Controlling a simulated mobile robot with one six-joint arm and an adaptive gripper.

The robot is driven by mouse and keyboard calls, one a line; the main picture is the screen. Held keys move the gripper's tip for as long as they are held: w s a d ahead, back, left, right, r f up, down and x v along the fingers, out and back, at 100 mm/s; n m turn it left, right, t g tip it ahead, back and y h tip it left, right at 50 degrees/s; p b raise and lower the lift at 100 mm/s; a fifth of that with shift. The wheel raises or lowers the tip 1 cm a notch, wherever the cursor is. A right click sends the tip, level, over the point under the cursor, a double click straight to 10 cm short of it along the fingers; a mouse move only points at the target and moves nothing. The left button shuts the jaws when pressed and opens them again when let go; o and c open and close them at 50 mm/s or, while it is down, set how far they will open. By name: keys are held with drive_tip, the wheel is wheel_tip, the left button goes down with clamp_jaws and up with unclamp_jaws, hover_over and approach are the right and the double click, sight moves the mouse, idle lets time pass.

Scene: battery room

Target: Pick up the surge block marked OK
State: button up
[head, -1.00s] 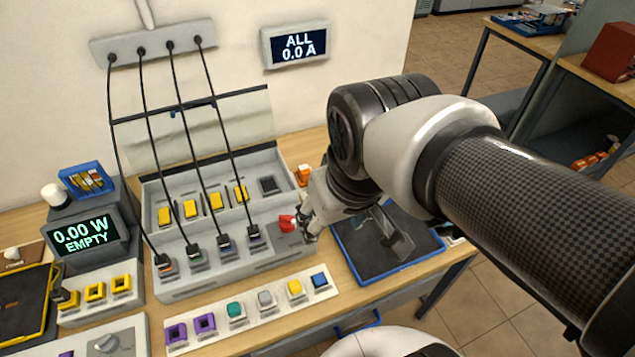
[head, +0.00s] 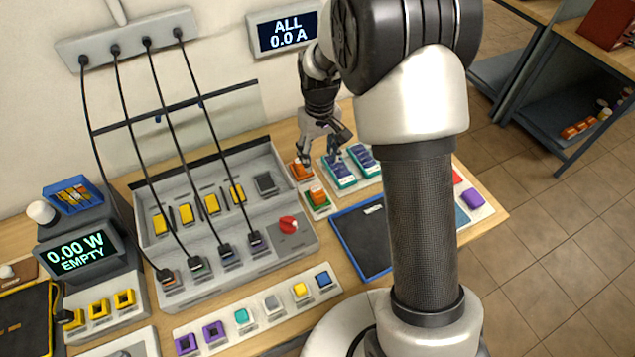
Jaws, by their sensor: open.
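I cannot read an OK mark on any block, so I cannot tell which one is the surge block. One orange block (head: 301,170) stands right of the open grey case, and a second orange block (head: 318,196) sits on a green-edged plate in front of it. Two teal-and-blue blocks (head: 341,173) stand just to the right. My gripper (head: 321,158) is open and empty, pointing down over the back of the bench. Its fingers are close above the rear orange block and the teal-and-blue blocks; contact cannot be told.
The grey case (head: 200,285) with black cables and a red knob (head: 288,224) lies to the left. A blue-edged dark tray (head: 362,245) is in front of the blocks, partly behind my arm. A wall display (head: 286,34) hangs behind. A purple block (head: 473,198) stands far right.

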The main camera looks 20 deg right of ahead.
drive_tip(key=b, duration=0.2)
hover_over(317, 191)
drive_tip(key=f, duration=1)
drive_tip(key=shift+s+d+f, duration=0.1)
drive_tip(key=shift+d+f, duration=0.1)
drive_tip(key=shift+d, duration=0.05)
drive_tip(key=f+b, duration=0.1)
drive_tip(key=f, duration=0.5)
drive_tip(key=shift+a+f, duration=0.2)
drive_tip(key=shift+r, duration=0.1)
drive_tip(key=shift+c, duration=0.4)
drive_tip(key=c, duration=1.1)
